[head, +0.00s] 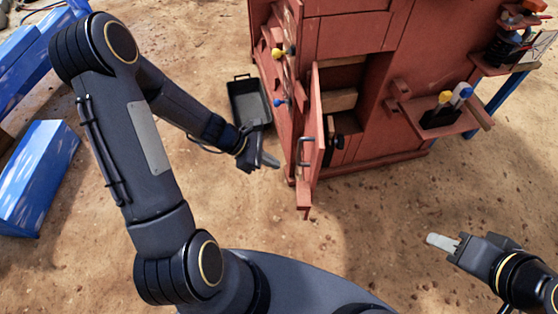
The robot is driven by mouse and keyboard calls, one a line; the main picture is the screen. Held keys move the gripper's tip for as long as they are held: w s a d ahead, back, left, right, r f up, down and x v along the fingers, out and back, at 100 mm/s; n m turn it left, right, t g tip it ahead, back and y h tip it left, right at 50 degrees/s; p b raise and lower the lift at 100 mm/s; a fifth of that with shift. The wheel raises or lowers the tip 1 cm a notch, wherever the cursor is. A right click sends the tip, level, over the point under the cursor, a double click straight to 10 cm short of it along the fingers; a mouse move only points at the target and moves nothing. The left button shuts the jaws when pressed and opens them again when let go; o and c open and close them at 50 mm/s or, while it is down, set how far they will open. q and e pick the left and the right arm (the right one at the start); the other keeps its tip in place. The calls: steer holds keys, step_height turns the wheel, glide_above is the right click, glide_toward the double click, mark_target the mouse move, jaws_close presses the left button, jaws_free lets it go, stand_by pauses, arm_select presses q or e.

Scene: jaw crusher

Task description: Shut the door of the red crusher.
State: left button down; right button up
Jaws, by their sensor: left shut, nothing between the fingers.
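The red crusher (345,38) stands at the top centre-right. Its door (314,130) is swung open toward me, seen nearly edge-on, with a dark handle (304,150) on its left face. Behind the door the opening (343,90) shows an inner compartment. My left gripper (272,161) is shut and empty, to the left of the door and apart from the handle in the picture. My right gripper (440,241) is low at the right, over the ground and away from the door; its finger gap is not clear.
A black tray (232,100) lies on the ground left of the crusher. A side shelf (440,125) with yellow and blue knobs juts from the crusher's right. Blue beams (40,170) lie at the left. The sandy ground before the door is clear.

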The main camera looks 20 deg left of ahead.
mark_target(312, 177)
arm_select(q)
steer(key=x, duration=0.3)
steer(key=r+x, duration=0.1)
steer(key=x, duration=0.2)
steer(key=d+x, duration=0.1)
steer(key=x, duration=0.2)
steer(key=shift+w+d+b, duration=0.2)
steer(key=shift+w+b, duration=0.05)
steer(key=shift+b, duration=0.05)
steer(key=shift+w+d, duration=0.2)
steer(key=shift+d, duration=0.4)
